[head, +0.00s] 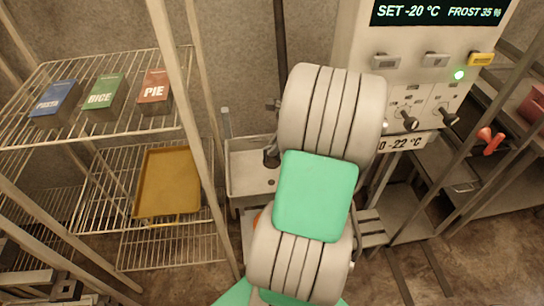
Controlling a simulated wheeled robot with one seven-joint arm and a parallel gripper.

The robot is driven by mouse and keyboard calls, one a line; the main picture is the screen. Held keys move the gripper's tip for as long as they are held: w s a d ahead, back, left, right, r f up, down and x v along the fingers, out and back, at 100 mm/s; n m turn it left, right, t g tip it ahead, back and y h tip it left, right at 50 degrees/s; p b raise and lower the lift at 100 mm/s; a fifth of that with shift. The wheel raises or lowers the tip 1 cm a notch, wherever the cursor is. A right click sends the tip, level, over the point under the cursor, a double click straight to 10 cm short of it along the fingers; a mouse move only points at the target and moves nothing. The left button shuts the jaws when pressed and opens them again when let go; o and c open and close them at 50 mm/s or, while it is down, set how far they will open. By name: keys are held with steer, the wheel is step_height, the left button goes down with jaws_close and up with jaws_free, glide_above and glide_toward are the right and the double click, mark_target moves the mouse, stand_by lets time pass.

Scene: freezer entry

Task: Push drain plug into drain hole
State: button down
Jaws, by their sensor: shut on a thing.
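A pale sink basin (240,172) stands low against the back wall, left of my arm, in the head view. A small dark spot (271,182) on the basin floor may be the drain hole, but it is too small to be sure. A dark rounded fitting (271,158) shows above it at the edge of my arm; I cannot tell what it is. I cannot make out the drain plug. My gripper is hidden behind my large grey and green arm links, which cover the right part of the basin.
A wire shelf (120,122) on the left holds blue, green and red boxes (155,88). A yellow tray (168,182) lies below. A control panel (425,75) with switches stands right of my arm. A metal rack (490,165) fills the far right.

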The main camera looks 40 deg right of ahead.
mark_target(277, 161)
steer(key=f+b, duration=0.1)
steer(key=f, duration=0.2)
steer(key=shift+w, duration=0.2)
step_height(277, 161, down, 5)
steer(key=b, duration=0.6)
steer(key=shift+f+b, duration=0.2)
steer(key=shift+b, duration=0.2)
steer(key=shift+s+p, duration=0.1)
steer(key=shift+p, duration=0.2)
steer(key=shift+f+p, duration=0.1)
steer(key=shift+p, duration=0.6)
stand_by(0.5)
steer(key=shift+a+f, duration=0.1)
steer(key=shift+f, duration=1.15)
stand_by(1.2)
steer(key=c, duration=1.4)
jaws_free()
steer(key=shift+s, duration=0.1)
